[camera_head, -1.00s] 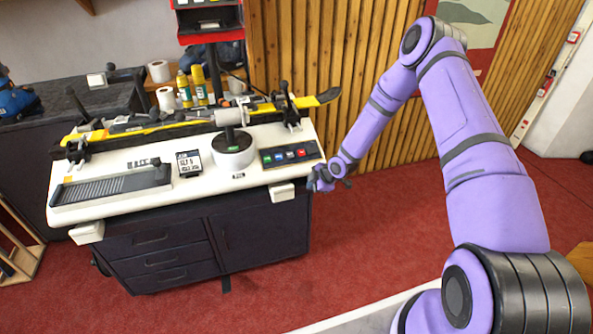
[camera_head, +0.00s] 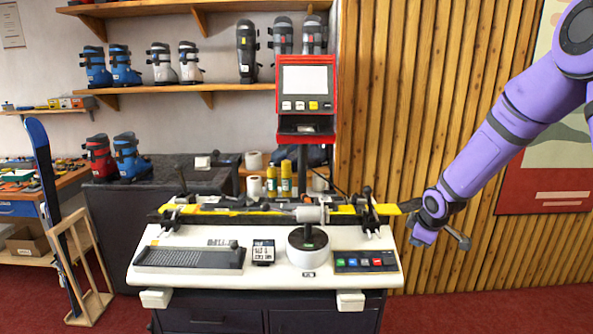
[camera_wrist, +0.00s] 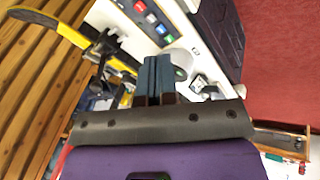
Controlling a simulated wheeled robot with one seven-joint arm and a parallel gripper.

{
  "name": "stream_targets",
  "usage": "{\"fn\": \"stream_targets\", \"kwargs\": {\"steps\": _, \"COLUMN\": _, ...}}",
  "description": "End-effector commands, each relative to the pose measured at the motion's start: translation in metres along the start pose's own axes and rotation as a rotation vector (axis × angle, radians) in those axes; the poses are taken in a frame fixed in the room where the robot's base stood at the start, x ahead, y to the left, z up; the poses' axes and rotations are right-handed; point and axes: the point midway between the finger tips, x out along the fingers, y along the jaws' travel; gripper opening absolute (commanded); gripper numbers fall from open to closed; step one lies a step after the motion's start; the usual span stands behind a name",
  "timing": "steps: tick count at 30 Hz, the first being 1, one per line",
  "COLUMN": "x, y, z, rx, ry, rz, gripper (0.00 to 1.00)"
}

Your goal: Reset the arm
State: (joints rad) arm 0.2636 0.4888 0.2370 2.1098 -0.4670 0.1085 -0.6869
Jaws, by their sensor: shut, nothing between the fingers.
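My gripper (camera_wrist: 156,78) is shut and empty in the wrist view, its two dark blue fingers pressed together. In the head view my purple arm comes in from the upper right, and its wrist end hangs just right of the binding bench (camera_head: 215,272). The fingers are hard to make out there. The bench has a white top and dark drawers. A yellow and black ski (camera_head: 385,209) lies across the holders on it, and its tip also shows in the wrist view (camera_wrist: 35,17). My wrist end overlaps the ski's right tip in the picture; I cannot tell any contact.
Shelves of boots (camera_head: 247,52) line the wall. A blue ski (camera_head: 50,190) leans in a wooden rack at left. Red floor is clear at right.

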Motion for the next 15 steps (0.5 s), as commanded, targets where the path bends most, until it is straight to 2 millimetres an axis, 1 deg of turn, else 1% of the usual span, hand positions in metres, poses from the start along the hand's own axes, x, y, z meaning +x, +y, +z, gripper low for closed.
{"fn": "stream_targets", "kwargs": {"steps": 1, "x": -0.023, "y": 0.002, "z": -0.001, "rx": 0.027, "ry": -0.014, "rz": 0.016, "gripper": 0.0}}
{"fn": "stream_targets", "kwargs": {"steps": 2, "x": -0.034, "y": 0.002, "z": -0.001, "rx": 0.046, "ry": -0.024, "rz": 0.021, "gripper": 0.0}}
{"fn": "stream_targets", "kwargs": {"steps": 3, "x": -0.049, "y": 0.001, "z": -0.002, "rx": 0.07, "ry": -0.035, "rz": 0.029, "gripper": 0.0}}
{"fn": "stream_targets", "kwargs": {"steps": 8, "x": -0.108, "y": -0.005, "z": 0.001, "rx": 0.179, "ry": -0.074, "rz": 0.059, "gripper": 0.0}}
{"fn": "stream_targets", "kwargs": {"steps": 9, "x": -0.122, "y": -0.008, "z": 0.001, "rx": 0.206, "ry": -0.081, "rz": 0.066, "gripper": 0.0}}
{"fn": "stream_targets", "kwargs": {"steps": 15, "x": -0.192, "y": -0.028, "z": 0.007, "rx": 0.354, "ry": -0.107, "rz": 0.096, "gripper": 0.0}}
